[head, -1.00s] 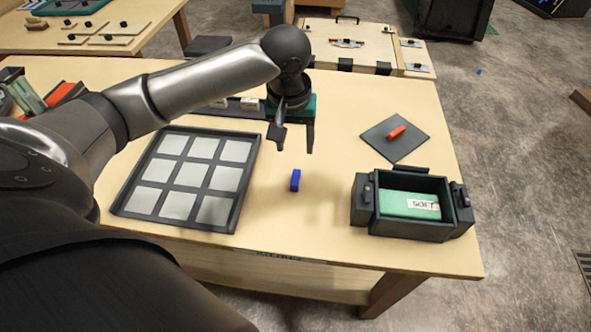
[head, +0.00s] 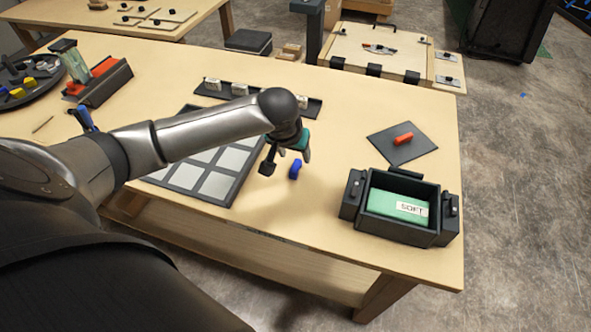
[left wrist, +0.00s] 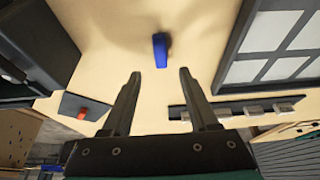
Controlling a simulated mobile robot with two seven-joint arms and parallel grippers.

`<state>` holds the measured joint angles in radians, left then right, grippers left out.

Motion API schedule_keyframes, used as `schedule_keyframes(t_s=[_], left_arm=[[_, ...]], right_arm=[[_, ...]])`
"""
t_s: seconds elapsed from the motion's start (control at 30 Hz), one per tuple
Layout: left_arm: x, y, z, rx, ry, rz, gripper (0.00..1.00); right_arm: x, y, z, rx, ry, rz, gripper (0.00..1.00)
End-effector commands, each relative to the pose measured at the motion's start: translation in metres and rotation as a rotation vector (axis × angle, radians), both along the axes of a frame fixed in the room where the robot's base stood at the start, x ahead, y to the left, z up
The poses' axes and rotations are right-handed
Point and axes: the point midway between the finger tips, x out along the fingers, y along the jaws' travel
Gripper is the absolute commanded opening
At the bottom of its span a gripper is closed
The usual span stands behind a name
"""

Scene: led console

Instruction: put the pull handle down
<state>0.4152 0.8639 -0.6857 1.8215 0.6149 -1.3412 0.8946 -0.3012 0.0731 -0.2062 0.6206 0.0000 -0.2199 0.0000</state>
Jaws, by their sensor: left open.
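A small blue piece (head: 295,170) stands on the table between the tile tray and the black box. I cannot tell for sure whether it is the pull handle. It also shows in the left wrist view (left wrist: 160,48), ahead of the fingertips. A red-orange bar-shaped piece (head: 403,138) lies on a dark square pad (head: 388,151) at the right. My left gripper (head: 287,163) is open, its fingers pointing down near the blue piece. In the left wrist view the left gripper (left wrist: 160,76) has nothing between its fingers. My right gripper is out of view.
A tray with pale square tiles (head: 229,196) lies left of the gripper, with a dark rail (head: 314,108) behind. The black box (head: 373,220) holds a green block labelled SOFT (head: 387,203). Bare tabletop lies around the blue piece.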

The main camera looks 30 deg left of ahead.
Motion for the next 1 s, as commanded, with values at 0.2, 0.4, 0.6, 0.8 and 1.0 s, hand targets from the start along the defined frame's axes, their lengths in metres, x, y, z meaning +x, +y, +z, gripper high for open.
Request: schedule_keyframes(t_s=[0.2,0.4,0.6,0.8,1.0], left_arm=[[0.005,0.002,-0.012,0.001,0.000,0.000,0.60],[0.016,0.006,-0.037,0.001,0.000,0.002,0.60],[0.022,0.007,-0.053,0.001,-0.001,-0.002,0.60],[0.023,0.008,-0.053,0.001,-0.001,-0.002,0.60],[0.022,0.008,-0.053,0.002,-0.001,-0.001,0.44]], right_arm=[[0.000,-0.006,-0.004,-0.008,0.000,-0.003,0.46],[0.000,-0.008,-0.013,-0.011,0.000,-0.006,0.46],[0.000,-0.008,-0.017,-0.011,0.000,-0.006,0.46],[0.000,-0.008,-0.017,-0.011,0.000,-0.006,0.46],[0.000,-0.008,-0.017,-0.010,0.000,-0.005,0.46]])
